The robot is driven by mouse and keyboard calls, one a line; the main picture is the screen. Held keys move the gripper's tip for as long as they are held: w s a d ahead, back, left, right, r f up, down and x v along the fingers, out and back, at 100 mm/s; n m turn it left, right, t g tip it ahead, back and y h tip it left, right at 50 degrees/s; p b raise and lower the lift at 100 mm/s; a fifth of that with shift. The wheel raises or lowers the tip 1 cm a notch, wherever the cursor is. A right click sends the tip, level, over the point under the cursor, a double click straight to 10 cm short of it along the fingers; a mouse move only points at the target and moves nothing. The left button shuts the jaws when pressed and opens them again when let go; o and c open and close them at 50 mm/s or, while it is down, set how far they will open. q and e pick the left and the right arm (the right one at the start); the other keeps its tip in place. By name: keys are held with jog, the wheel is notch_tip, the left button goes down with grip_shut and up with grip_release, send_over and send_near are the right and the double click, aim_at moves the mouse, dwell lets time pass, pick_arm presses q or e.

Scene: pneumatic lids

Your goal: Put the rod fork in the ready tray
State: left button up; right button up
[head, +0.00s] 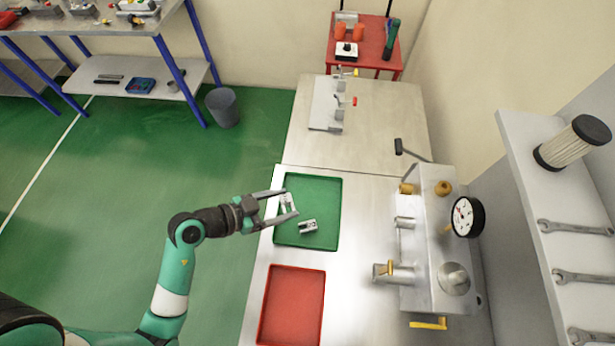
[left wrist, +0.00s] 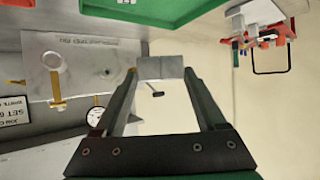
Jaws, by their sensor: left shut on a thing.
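My left gripper (head: 292,203) is over the upper left part of the green tray (head: 326,188), which appears to be the ready tray. It is shut on a small grey metal piece (head: 286,203), which I take to be the rod fork. In the left wrist view, the rod fork (left wrist: 160,67) spans the gap between the fingertips as a plain grey block. A second small metal piece (head: 308,227) lies in the green tray, just below and right of the fingers. My right gripper is not in view.
A red tray (head: 292,305) lies below the green one on the bench. A metal fixture with a pressure gauge (head: 466,216) stands to the right. A grey shelf (head: 537,203) holds a filter and several wrenches. The green tray's upper right is bare.

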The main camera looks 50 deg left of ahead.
pick_arm(q)
jog(key=shift+s+d, duration=0.25)
jog(key=shift+d, duration=0.2)
jog(key=s, duration=0.1)
jog(key=b, duration=0.7)
send_over(308, 195)
jog(key=s, duration=0.1)
notch_tip(308, 195, down, 10)
jog(key=shift+d+r, duration=0.15)
jog(key=shift+w, duration=0.25)
jog(key=f+b, duration=0.3)
jog(key=shift+w+f, duration=0.3)
jog(key=shift+f, duration=0.05)
jog(key=shift+s+f, duration=0.1)
jog(key=shift+f, duration=0.15)
jog(key=shift+r, duration=0.2)
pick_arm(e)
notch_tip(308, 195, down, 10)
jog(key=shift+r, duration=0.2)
